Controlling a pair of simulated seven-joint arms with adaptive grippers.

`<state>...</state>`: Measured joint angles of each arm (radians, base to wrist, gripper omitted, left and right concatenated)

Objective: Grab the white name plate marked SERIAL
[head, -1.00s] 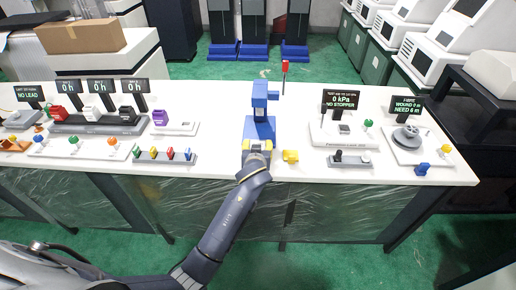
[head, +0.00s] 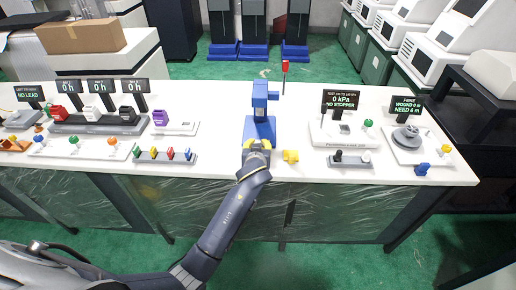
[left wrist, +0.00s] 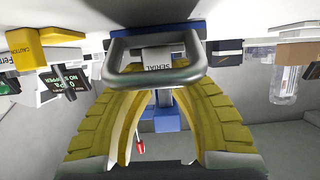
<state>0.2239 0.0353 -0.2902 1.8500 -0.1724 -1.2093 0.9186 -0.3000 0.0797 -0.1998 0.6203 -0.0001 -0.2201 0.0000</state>
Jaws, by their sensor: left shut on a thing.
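The white name plate marked SERIAL (left wrist: 163,57) shows in the left wrist view, at the blue stand's base and between my yellow fingertips. A grey loop-shaped handle (left wrist: 155,78) crosses in front and hides where the fingers meet the plate. My left gripper (head: 257,145) is shut on the plate at the front of the blue stand (head: 261,115). In the head view the plate is hidden by the gripper. My right gripper is not in view.
A yellow block (head: 291,156), marked CAUTION in the left wrist view (left wrist: 45,47), stands just right of the gripper. A row of coloured pieces (head: 165,155) lies to the left. A red-topped rod (head: 285,68) stands behind.

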